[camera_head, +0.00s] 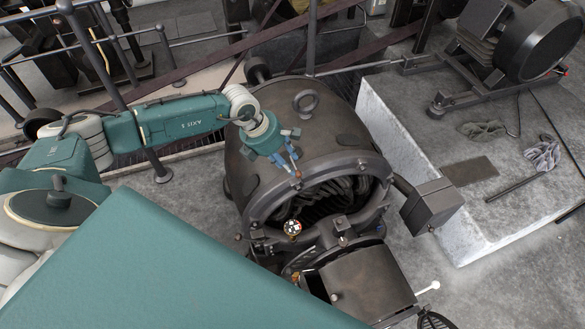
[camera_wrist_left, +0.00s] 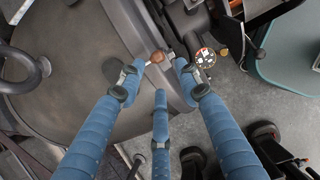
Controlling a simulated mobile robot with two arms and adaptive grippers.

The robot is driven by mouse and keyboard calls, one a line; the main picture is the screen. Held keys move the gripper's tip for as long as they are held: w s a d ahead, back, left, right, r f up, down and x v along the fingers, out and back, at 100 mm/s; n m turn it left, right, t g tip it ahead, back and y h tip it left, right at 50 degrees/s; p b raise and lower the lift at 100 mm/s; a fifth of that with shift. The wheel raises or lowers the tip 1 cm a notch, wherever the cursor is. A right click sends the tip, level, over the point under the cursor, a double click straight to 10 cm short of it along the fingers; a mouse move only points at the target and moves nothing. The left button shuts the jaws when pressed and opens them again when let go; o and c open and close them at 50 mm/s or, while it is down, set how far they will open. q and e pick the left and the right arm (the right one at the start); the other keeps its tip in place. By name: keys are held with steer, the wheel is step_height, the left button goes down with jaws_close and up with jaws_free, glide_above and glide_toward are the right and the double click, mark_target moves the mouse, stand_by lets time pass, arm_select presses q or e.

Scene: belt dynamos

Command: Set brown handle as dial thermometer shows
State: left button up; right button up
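A small brown handle (camera_head: 298,175) sits at the front rim of the large dark dynamo (camera_head: 338,122). In the left wrist view the brown handle (camera_wrist_left: 157,57) has a round knob on a short pale stem. My left gripper (camera_head: 287,161) reaches down to it from the left; its blue fingers (camera_wrist_left: 162,72) are apart. The knob lies between the two upper fingertips, nearer the left one; contact is unclear. The dial thermometer (camera_head: 292,228), a round face with red, white and black areas, is below the handle; it also shows in the left wrist view (camera_wrist_left: 205,57). Its reading is too small to tell.
A grey box (camera_head: 431,205) juts from the dynamo's right side, and a white-tipped lever (camera_head: 430,288) sits lower right. A concrete plinth (camera_head: 400,150) with rags and another machine (camera_head: 537,40) stands right. Railings (camera_head: 105,50) run behind my left arm.

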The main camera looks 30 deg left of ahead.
arm_select(q)
steer(key=v, duration=0.5)
steer(key=shift+r, duration=0.1)
stand_by(0.3)
